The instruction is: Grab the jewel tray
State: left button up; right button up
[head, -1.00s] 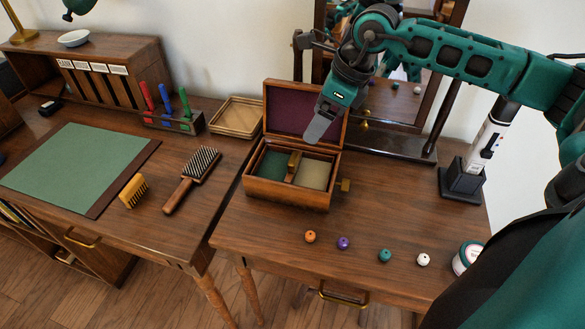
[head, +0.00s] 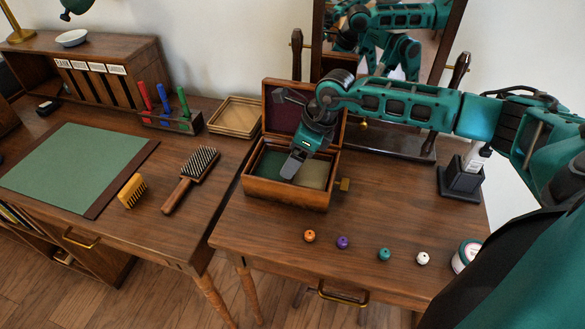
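An open wooden jewel box (head: 285,191) with a purple-lined lid stands on the right-hand desk. The jewel tray (head: 271,163) lies inside it, with a green section on the left and a beige section on the right. My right gripper (head: 292,166) points down into the box, over the middle of the tray. It hides the raised wooden grip between the two sections. I cannot tell whether its fingers are apart or touch that grip. My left gripper is not in view.
Several small beads, including an orange one (head: 309,235), lie in front of the box. A mirror stand (head: 390,143) is behind it. An empty wooden tray (head: 235,117), a brush (head: 191,179) and a pen rack (head: 172,123) are to the left.

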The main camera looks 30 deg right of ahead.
jog(key=c, duration=1.1)
jog(key=shift+c, duration=0.7)
jog(key=shift+r, duration=0.1)
